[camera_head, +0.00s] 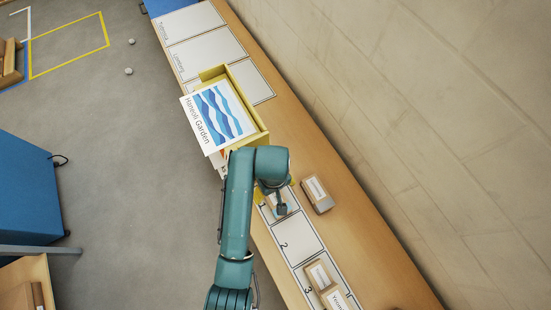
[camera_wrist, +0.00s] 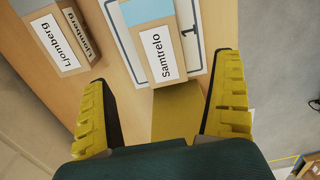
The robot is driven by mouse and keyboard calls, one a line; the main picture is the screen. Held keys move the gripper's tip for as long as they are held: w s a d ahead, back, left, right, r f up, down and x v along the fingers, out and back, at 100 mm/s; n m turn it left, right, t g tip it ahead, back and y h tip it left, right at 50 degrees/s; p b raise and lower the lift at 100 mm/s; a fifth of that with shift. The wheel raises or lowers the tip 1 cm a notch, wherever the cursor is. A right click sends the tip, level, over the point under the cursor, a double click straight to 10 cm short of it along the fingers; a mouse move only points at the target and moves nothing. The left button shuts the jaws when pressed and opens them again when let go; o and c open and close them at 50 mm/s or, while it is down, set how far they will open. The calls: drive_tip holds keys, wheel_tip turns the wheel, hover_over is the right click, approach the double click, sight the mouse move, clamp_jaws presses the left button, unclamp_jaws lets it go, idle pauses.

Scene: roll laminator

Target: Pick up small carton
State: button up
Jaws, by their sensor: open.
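A small brown carton with a blue end and a "Samtrelo" label (camera_wrist: 158,42) lies on the numbered strip, by the "1", in the wrist view. My gripper (camera_wrist: 163,72) is open, with one yellow finger to each side of that carton's near end and nothing held. I cannot tell the height gap. In the head view the carton (camera_head: 278,204) is partly hidden by my gripper (camera_head: 275,189). A second carton, labelled "Ljomberg" (camera_wrist: 57,42), lies to the left of it in the wrist view and to the right in the head view (camera_head: 318,195).
A yellow box (camera_head: 262,133) with a "Haneoli Garden" sheet (camera_head: 218,112) stands on the wooden counter (camera_head: 352,232) beyond my arm. More cartons (camera_head: 319,273) lie near marking 3. Space 2 (camera_head: 295,238) is bare. A wall runs along the counter's right side.

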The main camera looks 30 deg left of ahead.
sight(275, 197)
wheel_tip(275, 197, down, 4)
drive_tip(key=shift+f, duration=0.1)
drive_tip(key=f, duration=0.1)
drive_tip(key=f+b, duration=0.1)
drive_tip(key=f, duration=0.3)
drive_tip(key=shift+s+d, duration=0.1)
drive_tip(key=shift+d, duration=0.2)
drive_tip(key=shift+c, duration=0.2)
drive_tip(key=shift+r, duration=0.1)
drive_tip(key=c, duration=1.3)
